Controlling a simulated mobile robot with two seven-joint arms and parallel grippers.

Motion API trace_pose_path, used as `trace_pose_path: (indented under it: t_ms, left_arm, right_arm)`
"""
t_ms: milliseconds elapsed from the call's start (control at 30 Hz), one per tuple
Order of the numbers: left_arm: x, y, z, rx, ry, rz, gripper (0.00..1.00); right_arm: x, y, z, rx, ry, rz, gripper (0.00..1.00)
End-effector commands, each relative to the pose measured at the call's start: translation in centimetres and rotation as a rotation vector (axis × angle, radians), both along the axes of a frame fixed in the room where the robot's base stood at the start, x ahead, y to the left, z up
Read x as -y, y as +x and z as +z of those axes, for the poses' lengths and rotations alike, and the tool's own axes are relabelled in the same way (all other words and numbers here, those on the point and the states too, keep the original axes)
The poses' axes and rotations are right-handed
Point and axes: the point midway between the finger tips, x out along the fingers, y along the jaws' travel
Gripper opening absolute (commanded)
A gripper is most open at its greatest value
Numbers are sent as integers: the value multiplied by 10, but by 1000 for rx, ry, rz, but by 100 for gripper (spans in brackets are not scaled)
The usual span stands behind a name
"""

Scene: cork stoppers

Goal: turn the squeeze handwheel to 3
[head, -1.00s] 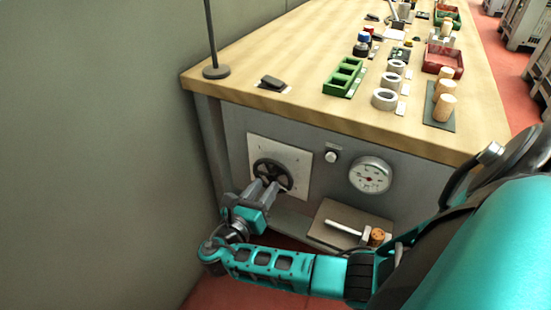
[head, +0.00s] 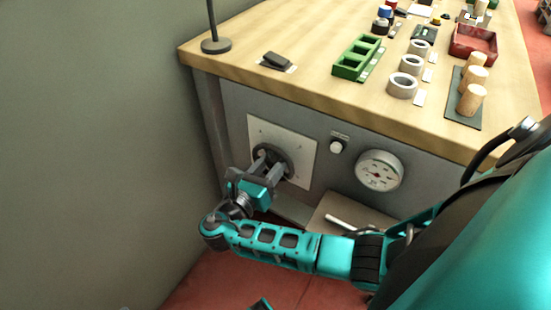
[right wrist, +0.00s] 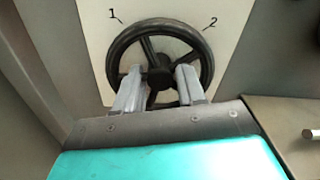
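The dark spoked handwheel (head: 271,148) is mounted on a pale square plate (head: 309,150) on the front of the bench. In the right wrist view, the wheel (right wrist: 150,25) has the marks 1 at its upper left and 2 at its upper right on the plate (right wrist: 235,15). No 3 can be read. My right gripper (head: 273,166) is at the wheel. Its two fingers (right wrist: 158,74) are apart, one on each side of the hub, overlapping the wheel's face. I cannot tell whether they touch the spokes. My left gripper is not in view.
A round gauge (head: 379,170) and a white knob (head: 336,147) sit right of the wheel. A shelf (head: 325,212) with a metal rod is below them. The wooden benchtop (head: 310,75) holds a green tray (head: 349,70), white rings and corks. A grey wall (head: 90,150) is close on the left.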

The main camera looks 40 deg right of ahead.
Motion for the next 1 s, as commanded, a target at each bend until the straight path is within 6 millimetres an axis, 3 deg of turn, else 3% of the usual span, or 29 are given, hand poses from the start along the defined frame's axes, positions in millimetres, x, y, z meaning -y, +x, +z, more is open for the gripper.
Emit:
trace_pose_path:
  t_ms: [500,900,1000]
  left_arm:
    - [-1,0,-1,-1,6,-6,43]
    - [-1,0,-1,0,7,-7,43]
    - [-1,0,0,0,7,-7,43]
  right_arm:
    - [-3,-1,0,0,1,-1,39]
    - [-3,-1,0,0,1,-1,2]
    - [-3,-1,0,2,1,-1,0]
